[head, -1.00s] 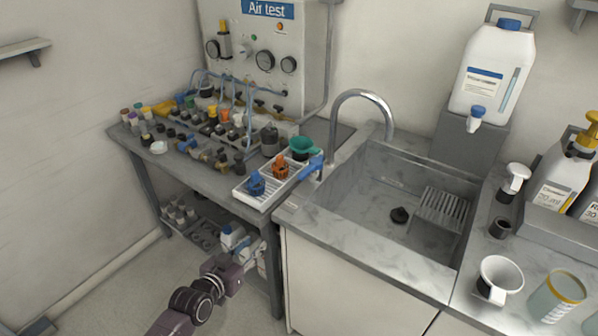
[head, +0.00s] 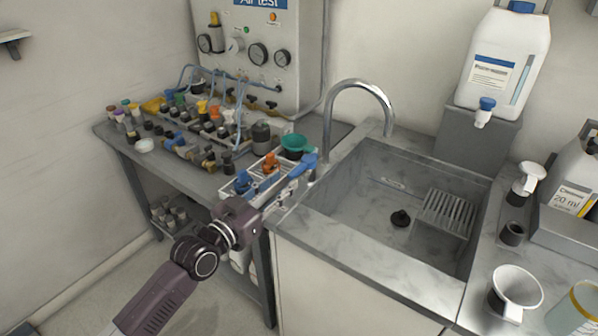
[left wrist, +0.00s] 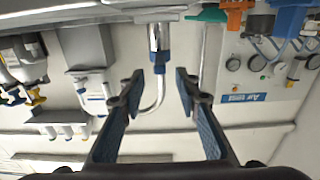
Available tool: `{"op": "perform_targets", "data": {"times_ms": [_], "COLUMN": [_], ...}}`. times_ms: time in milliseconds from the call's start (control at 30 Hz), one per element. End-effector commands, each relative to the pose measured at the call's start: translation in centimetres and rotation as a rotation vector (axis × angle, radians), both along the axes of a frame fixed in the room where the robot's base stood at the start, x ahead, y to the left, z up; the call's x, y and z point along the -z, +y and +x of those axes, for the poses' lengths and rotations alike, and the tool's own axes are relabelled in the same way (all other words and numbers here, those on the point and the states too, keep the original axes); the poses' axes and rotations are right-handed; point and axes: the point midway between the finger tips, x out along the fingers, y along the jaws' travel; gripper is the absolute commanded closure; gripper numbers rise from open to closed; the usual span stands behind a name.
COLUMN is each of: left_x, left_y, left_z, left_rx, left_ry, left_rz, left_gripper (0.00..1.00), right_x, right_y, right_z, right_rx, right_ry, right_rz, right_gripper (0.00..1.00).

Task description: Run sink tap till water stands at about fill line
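The sink (head: 345,212) has a chrome gooseneck tap (head: 352,84) at its back left, with a blue lever (head: 303,166) at its base. I see no stream below the spout, and the basin floor looks dry. A faint small mark (head: 394,183) shows on the basin's back wall; I cannot read it. A dark round piece (head: 400,218) sits at the drain. My left gripper (head: 291,188) is just in front of the lever. In the left wrist view its fingers (left wrist: 160,84) are apart and empty, with the tap (left wrist: 154,40) beyond the gap. My right gripper is out of view.
Left of the tap, a tray (head: 232,193) holds blue and orange parts beside a green funnel (head: 296,146). A slotted rack (head: 449,212) lies in the basin.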

Motion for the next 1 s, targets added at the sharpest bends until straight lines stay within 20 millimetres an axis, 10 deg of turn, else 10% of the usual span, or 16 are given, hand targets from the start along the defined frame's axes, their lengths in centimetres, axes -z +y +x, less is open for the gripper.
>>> {"op": "perform_targets", "data": {"times_ms": [400, 800, 1000], "left_x": [0.0, 0.0, 0.0], "left_y": [-3.5, -3.9, -3.9], "left_z": [4.8, 5.4, 5.4], "left_rx": [0.000, -0.001, -0.001], "left_ry": [0.001, 0.001, 0.001], "left_rz": [0.001, 0.002, 0.002], "left_gripper": [0.70, 0.70, 0.92], "right_x": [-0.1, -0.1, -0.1], "right_y": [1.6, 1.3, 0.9], "right_z": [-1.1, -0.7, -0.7], "right_rx": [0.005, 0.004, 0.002], "right_ry": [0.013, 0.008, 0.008], "right_rz": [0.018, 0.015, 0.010], "right_gripper": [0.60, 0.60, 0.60]}}
